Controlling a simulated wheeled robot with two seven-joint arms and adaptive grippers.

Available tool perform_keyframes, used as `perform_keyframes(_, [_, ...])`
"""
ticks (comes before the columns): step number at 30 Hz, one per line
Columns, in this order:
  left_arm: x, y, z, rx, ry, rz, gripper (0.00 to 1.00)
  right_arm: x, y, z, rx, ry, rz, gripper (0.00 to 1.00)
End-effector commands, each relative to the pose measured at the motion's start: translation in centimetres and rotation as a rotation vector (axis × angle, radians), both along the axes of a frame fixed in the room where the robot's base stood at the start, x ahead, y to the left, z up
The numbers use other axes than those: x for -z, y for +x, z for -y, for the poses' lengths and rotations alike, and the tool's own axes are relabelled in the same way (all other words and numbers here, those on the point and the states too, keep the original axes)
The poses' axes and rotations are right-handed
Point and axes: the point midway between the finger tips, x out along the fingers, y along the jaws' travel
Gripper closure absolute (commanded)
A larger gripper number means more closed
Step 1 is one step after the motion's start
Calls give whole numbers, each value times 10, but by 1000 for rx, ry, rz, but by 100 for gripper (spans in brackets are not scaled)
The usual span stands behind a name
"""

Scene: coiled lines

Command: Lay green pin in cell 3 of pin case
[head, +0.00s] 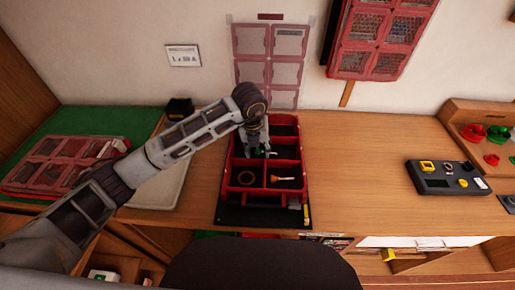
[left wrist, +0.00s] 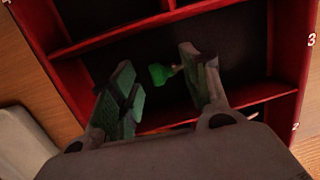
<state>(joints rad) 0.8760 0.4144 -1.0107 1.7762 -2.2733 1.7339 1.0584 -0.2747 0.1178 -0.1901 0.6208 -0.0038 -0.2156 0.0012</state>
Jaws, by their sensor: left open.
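The pin case (head: 265,161) is a red-walled box with dark-floored cells. In the left wrist view its red divider (left wrist: 165,17) and outer wall show, with a white 3 and 2 on the right rim. The green pin (left wrist: 160,74) lies low in the large cell level with the 3; a small brownish end points toward the right finger. My left gripper (left wrist: 158,68) is open above that cell, fingers on either side of the pin. I cannot tell if a finger touches it. In the head view the left gripper (head: 260,151) reaches down into the case. My right gripper is not in view.
The case's front cells hold a brown ring (head: 246,178) and an orange-ended item (head: 283,179). A dark grey tray (head: 445,178) lies to the right, and a red grid case (head: 62,165) to the left. Bare wooden table (head: 360,170) lies right of the pin case.

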Motion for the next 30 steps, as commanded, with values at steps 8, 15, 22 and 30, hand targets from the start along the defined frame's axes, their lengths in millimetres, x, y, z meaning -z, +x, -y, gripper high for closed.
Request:
perform_keyframes(8, [-20, -2, -1, 0, -1, 3, 54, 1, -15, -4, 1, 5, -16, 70])
perform_keyframes(15, [-54, -7, -4, 1, -1, 4, 54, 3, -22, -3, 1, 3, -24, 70])
perform_keyframes(22, [-87, -13, -7, 1, -1, 3, 54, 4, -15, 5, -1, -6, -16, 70])
perform_keyframes(30, [-115, -18, -9, 0, -1, 1, 54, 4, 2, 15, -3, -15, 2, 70])
